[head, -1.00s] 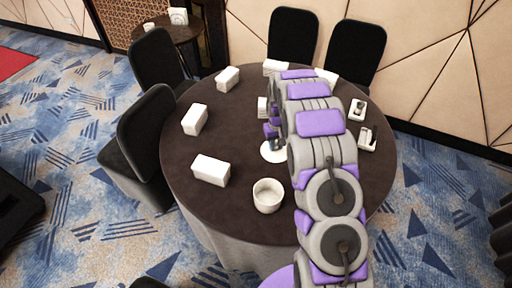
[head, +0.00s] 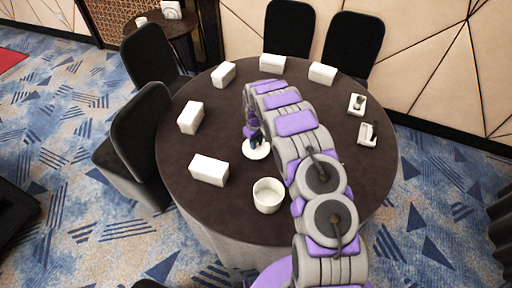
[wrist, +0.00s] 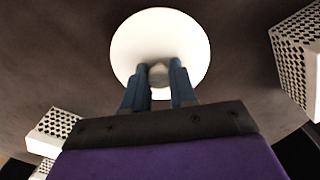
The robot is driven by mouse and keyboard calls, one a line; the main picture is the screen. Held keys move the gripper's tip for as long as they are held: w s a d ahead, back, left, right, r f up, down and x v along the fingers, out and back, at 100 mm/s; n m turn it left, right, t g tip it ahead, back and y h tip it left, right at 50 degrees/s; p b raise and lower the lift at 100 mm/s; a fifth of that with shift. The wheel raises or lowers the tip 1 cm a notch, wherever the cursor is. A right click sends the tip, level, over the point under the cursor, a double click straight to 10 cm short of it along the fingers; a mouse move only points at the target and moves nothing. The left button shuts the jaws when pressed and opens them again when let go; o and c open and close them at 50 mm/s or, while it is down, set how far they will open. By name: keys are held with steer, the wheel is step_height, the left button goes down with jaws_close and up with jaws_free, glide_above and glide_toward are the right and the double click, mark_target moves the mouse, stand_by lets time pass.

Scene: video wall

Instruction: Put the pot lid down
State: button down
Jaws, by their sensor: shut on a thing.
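The pot lid (head: 257,151) is a white round disc, seen over the dark table just behind the pot. My gripper (head: 255,138) is above it, shut on its knob. In the wrist view the lid (wrist: 125,45) fills the upper middle, and the two blue fingers of my gripper (wrist: 158,75) close on both sides of the pale knob. I cannot tell whether the lid touches the tabletop or hangs just above it. The white pot (head: 267,196) stands upright and open on the table, in front of the lid and a little to its right.
The round dark table (head: 225,115) carries several white boxes near its edge, such as the front-left one (head: 209,170). Two small white holders (head: 367,134) sit at the right. Black chairs (head: 290,32) stand around it. Bare tabletop lies left of the lid.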

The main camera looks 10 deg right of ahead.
step_height(320, 180, down, 3)
steer(key=shift+f, duration=0.1)
steer(key=c, duration=0.9)
jaws_free()
step_height(320, 180, up, 12)
steer(key=shift+s+r+p, duration=0.1)
steer(key=shift+r+p, duration=0.15)
steer(key=shift+p, duration=0.65)
